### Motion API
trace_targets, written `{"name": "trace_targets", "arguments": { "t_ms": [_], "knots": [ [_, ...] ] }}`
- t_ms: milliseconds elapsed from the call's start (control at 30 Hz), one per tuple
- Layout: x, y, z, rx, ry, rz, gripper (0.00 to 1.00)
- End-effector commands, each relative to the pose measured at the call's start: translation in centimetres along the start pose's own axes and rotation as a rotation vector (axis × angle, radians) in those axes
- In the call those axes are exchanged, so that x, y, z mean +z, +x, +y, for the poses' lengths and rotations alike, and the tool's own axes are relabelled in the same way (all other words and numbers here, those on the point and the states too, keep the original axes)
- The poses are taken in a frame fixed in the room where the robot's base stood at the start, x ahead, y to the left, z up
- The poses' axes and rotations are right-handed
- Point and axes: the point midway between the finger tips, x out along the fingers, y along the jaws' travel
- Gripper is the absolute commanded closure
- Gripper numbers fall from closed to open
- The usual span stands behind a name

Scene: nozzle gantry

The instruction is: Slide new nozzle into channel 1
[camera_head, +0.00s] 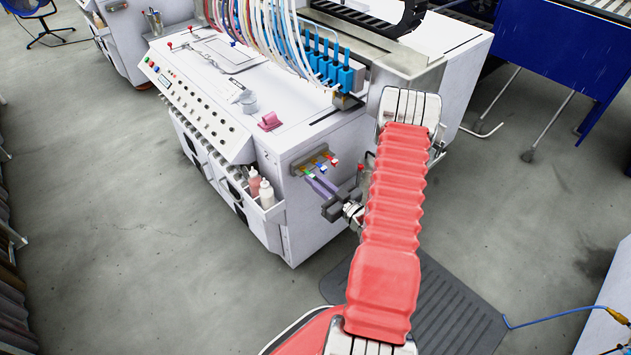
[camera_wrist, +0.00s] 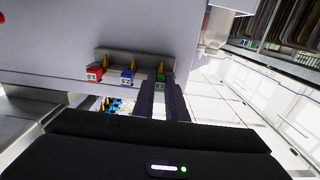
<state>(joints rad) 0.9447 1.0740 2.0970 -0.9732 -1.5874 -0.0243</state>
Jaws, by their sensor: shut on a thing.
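A green-tagged nozzle (camera_wrist: 160,77) with a brass tip sits at the right end of a small rack (camera_wrist: 115,56) in the wrist view. My gripper (camera_wrist: 161,88) has its dark fingers shut on this nozzle at the rack. In the head view, my gripper (camera_head: 309,180) reaches the rack (camera_head: 316,157) on the white machine's end face. A row of blue valve bodies (camera_head: 333,72) with hoses stands on top of the machine. Which position is channel 1 cannot be told. The fingers partly hide the nozzle.
A red-tagged nozzle (camera_wrist: 95,73) and a blue-tagged nozzle (camera_wrist: 127,76) stand left of the held one on the rack. Bottles (camera_head: 265,190) sit in a side bin near my gripper.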

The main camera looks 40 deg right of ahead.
Motion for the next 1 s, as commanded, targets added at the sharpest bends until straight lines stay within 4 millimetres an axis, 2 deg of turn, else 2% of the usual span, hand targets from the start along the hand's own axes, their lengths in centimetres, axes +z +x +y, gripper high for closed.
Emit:
{"name": "trace_targets", "arguments": {
  "t_ms": [733, 1000],
  "knots": [
    [-0.46, -0.03, 0.01, 0.0, 0.0, 0.0, 1.0],
    [-0.44, -0.66, 0.04, 0.001, 0.0, 0.0, 1.0]
  ]
}}
